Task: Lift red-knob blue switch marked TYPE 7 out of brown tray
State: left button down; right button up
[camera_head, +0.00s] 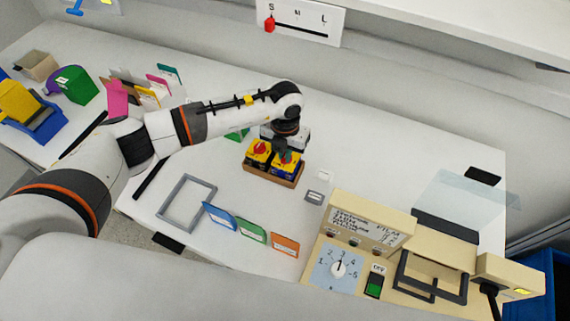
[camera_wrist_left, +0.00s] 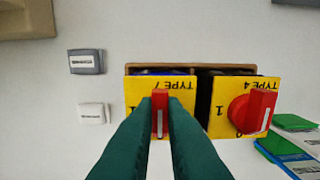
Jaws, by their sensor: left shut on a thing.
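The switch marked TYPE 7 (camera_wrist_left: 136,95) has a yellow face, a blue body and a red knob (camera_wrist_left: 160,112). In the head view it is the right-hand switch (camera_head: 290,167) in the brown tray (camera_head: 262,178). The tray's rim (camera_wrist_left: 192,67) shows behind it in the wrist view. My left gripper (camera_wrist_left: 160,98) reaches down from above, its dark green fingers shut on the red knob. In the head view the gripper (camera_head: 284,154) partly covers this switch. The TYPE 4 switch (camera_wrist_left: 225,90), also yellow with a red knob, sits beside it. My right gripper is not in view.
A grey block (camera_head: 314,197) and a white block (camera_head: 325,175) lie right of the tray. A grey frame (camera_head: 171,197) and blue, green and orange cards (camera_head: 285,245) stand in front. A beige control panel (camera_head: 340,265) is at the lower right.

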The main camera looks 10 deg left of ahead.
pick_arm(q)
jog(key=shift+r+p, duration=2.05)
jog(key=shift+r, duration=1.5)
